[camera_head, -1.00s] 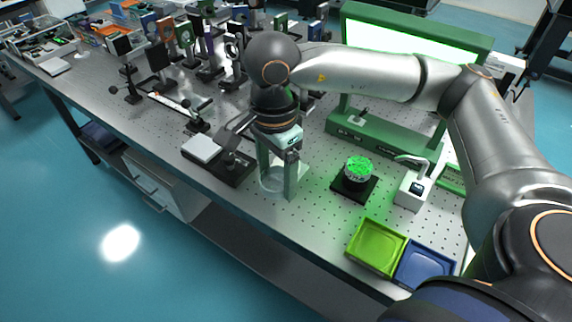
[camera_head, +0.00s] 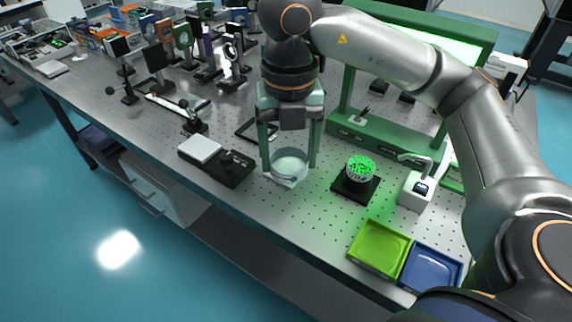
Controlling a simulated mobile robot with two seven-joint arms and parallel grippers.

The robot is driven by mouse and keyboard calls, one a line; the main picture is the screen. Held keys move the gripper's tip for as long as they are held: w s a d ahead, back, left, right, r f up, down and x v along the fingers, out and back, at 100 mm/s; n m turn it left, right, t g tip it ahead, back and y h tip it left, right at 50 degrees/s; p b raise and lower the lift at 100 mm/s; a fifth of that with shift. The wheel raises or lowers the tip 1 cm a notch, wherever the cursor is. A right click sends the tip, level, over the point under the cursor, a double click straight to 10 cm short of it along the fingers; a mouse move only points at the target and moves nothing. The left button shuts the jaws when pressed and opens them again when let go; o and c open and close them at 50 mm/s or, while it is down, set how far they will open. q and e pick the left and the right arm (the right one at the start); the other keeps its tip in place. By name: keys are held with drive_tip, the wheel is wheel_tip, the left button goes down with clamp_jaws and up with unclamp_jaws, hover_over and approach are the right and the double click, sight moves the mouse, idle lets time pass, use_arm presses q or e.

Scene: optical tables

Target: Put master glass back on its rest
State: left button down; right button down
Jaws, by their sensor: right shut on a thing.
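My right gripper (camera_head: 291,165) points down over the middle of the perforated table. Its two fingers are shut on a clear round glass (camera_head: 290,160), which I take to be the master glass. The glass sits between the fingertips, low over the table; I cannot tell if it touches. A pale square edge (camera_head: 288,183) shows just below the glass. A thin black square frame (camera_head: 256,131) lies behind and left of the gripper. I cannot tell which piece is the rest. My left gripper is not in view.
A black stand with a green-lit dish (camera_head: 360,169) is to the right, beside a small white device (camera_head: 415,190). Green (camera_head: 379,250) and blue (camera_head: 430,268) trays lie at the front. A black scale-like device (camera_head: 229,168) is left. A green-framed lit panel (camera_head: 410,45) stands behind.

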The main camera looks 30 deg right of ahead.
drive_tip(key=shift+d+r+m, duration=0.1)
drive_tip(key=shift+m, duration=0.8)
drive_tip(key=shift+w+d, duration=0.15)
drive_tip(key=shift+w, duration=0.1)
drive_tip(key=w+d+f, duration=0.2)
drive_tip(key=w, duration=0.1)
drive_tip(key=w+d+f, duration=0.2)
drive_tip(key=w+f, duration=0.1)
drive_tip(key=w, duration=0.1)
drive_tip(key=w+d+f, duration=0.2)
drive_tip(key=w+f, duration=0.1)
drive_tip(key=shift+w+d+f, duration=0.15)
drive_tip(key=shift+w+f, duration=0.05)
drive_tip(key=shift+w+d+f, duration=0.2)
drive_tip(key=shift+w+f, duration=0.1)
drive_tip(key=shift+f, duration=0.2)
drive_tip(key=shift+w+d+f+p, duration=0.1)
drive_tip(key=shift+f+p, duration=0.05)
drive_tip(key=shift+f, duration=0.75)
drive_tip(key=shift+w+f+p, duration=0.1)
drive_tip(key=shift+f+p, duration=0.05)
drive_tip(key=shift+f, duration=0.7)
